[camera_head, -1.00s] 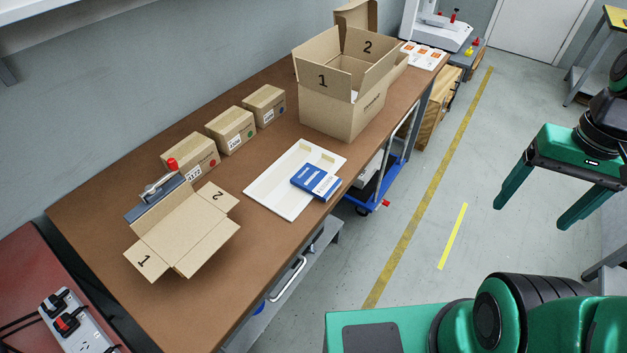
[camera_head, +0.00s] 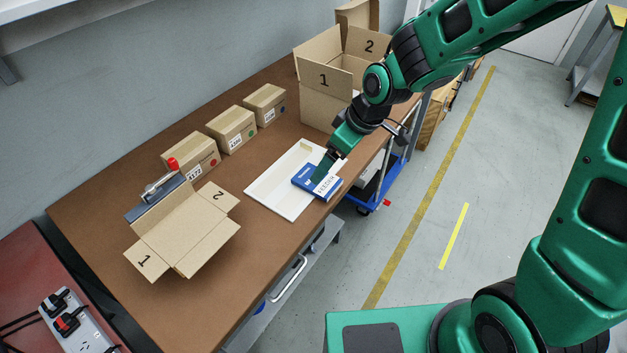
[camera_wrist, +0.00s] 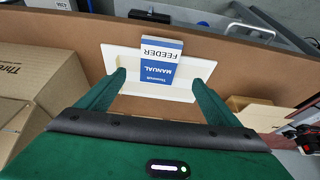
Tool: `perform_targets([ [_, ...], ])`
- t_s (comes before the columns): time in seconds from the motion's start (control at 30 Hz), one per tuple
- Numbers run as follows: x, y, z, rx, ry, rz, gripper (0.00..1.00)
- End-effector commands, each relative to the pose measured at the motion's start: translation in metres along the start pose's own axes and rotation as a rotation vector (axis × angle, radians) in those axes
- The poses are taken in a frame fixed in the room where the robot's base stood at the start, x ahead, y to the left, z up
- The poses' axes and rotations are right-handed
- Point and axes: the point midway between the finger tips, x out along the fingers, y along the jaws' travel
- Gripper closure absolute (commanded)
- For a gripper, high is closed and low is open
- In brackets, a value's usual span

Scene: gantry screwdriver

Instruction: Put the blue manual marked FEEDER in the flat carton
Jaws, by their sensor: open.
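The blue manual marked FEEDER (camera_head: 309,180) lies on a white tray (camera_head: 270,193) near the table's front edge; its white label end faces right. In the wrist view the manual (camera_wrist: 160,62) shows its FEEDER and MANUAL lettering between the fingers. My gripper (camera_head: 328,166) is at the manual in the head view, one finger overlapping it; whether it touches cannot be told. In the wrist view my gripper (camera_wrist: 160,82) is open, with one finger on each side of the manual. The flat carton (camera_head: 190,235), flaps 1 and 2 spread open, lies at the table's left.
A tall open carton (camera_head: 322,105) stands right of the tray, close to my arm. Several small labelled boxes (camera_head: 232,130) line the wall side. A clamp with a red knob (camera_head: 165,185) stands behind the flat carton. The brown table (camera_head: 225,300) is clear at the front left.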

Motion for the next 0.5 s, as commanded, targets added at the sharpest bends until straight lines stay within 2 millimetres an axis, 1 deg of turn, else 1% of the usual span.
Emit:
perform_targets([
  [0.03,0.009,0.0,0.001,0.001,-0.004,-0.002,0.14],
  [0.2,0.029,0.001,0.002,0.003,-0.004,-0.001,0.14],
  [0.5,0.046,0.002,0.001,0.004,-0.004,0.001,0.14],
])
